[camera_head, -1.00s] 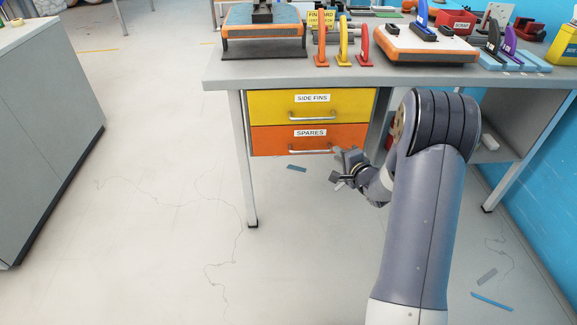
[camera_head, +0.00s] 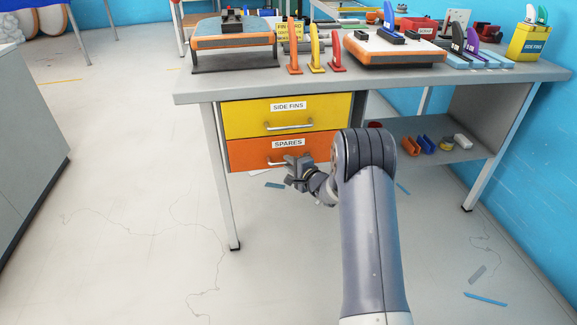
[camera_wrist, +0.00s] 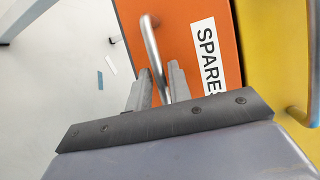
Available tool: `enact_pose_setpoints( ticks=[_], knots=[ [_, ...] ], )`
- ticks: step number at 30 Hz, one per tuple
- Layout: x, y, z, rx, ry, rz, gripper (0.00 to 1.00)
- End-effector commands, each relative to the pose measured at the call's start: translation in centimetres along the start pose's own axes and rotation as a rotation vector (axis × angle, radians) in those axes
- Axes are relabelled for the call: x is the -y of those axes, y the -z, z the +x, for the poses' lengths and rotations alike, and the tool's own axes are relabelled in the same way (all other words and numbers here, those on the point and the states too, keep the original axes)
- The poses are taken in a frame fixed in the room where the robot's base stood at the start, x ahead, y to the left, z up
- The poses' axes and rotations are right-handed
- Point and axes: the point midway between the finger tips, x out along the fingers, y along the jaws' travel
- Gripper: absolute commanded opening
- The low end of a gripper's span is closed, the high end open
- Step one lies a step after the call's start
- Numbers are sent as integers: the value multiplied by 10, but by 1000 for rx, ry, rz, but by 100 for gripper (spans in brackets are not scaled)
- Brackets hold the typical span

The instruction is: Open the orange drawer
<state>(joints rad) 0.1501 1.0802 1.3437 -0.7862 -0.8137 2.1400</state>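The orange drawer (camera_head: 245,154), labelled SPARES, sits under the tabletop and below the yellow drawer. It looks shut, level with the drawer above. Its metal handle (camera_head: 276,162) is partly hidden by my gripper (camera_head: 292,163) in the head view. In the wrist view, the orange drawer front (camera_wrist: 190,50) fills the middle. The handle (camera_wrist: 151,42) runs down between the two fingers of my gripper (camera_wrist: 158,78). The fingers are apart, one on each side of the bar, with a gap visible. I cannot tell whether either touches it.
The yellow drawer (camera_head: 240,117), labelled SIDE FINS, is shut just above. The workbench (camera_head: 190,88) carries boards and upright fins. A lower shelf (camera_head: 405,128) at the right holds small parts. A grey cabinet (camera_head: 30,150) stands at the left. The floor before the drawers is mostly clear.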

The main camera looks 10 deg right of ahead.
Motion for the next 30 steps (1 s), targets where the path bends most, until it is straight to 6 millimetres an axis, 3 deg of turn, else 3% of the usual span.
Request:
enact_pose_setpoints(
  ticks=[13, 20, 30],
  knots=[
    [0, 0, 10, 0, -1, 0, 19],
    [0, 0, 10, -1, -1, 0, 0],
    [0, 0, 9, -1, -1, 0, 0]
  ],
)
